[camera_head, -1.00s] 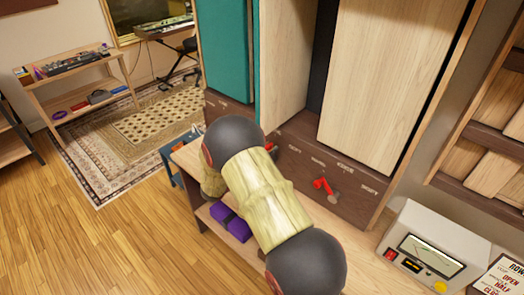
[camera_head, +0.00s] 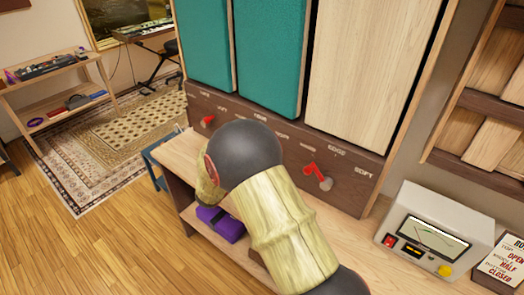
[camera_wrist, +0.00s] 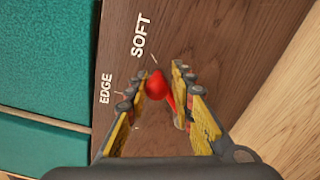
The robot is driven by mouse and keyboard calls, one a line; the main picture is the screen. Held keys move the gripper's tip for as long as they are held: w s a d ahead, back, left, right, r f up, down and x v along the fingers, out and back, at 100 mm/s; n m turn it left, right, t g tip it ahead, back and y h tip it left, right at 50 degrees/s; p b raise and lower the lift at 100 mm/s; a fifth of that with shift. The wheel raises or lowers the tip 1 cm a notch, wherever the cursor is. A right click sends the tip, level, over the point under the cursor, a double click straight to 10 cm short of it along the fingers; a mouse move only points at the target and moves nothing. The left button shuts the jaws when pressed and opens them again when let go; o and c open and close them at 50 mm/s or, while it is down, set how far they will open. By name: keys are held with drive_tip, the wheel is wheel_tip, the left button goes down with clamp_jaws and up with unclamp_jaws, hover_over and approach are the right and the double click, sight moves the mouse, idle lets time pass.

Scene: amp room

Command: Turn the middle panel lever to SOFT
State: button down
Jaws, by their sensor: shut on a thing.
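The middle panel (camera_head: 270,55) shows a flat teal face in the head view. Its lever is hidden there behind my arm. In the wrist view the red lever knob (camera_wrist: 156,86) sits between the fingers of my gripper (camera_wrist: 157,76), which is shut on it. The SOFT label (camera_wrist: 141,36) is just beyond the knob, with its tick mark close to the knob's end. The EDGE label (camera_wrist: 105,88) lies to the left. The lever's hub is not clear. My gripper is hidden in the head view.
The left panel (camera_head: 203,45) is teal, with a red lever (camera_head: 207,120) below. The right panel (camera_head: 365,65) is pale wood, with its own red lever (camera_head: 312,171). A cream meter box (camera_head: 435,232) and a sign stand at right on the shelf. A purple object (camera_head: 220,222) lies below.

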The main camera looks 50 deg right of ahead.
drive_tip(key=shift+w+r, duration=0.1)
drive_tip(key=shift+r, duration=0.1)
idle(0.4)
drive_tip(key=c, duration=1.9)
unclamp_jaws()
drive_tip(key=shift+o, duration=1.3)
drive_tip(key=shift+f, duration=0.2)
drive_tip(key=shift+a, duration=0.1)
drive_tip(key=s+a, duration=0.1)
drive_tip(key=a, duration=1)
drive_tip(key=shift+a, duration=0.4)
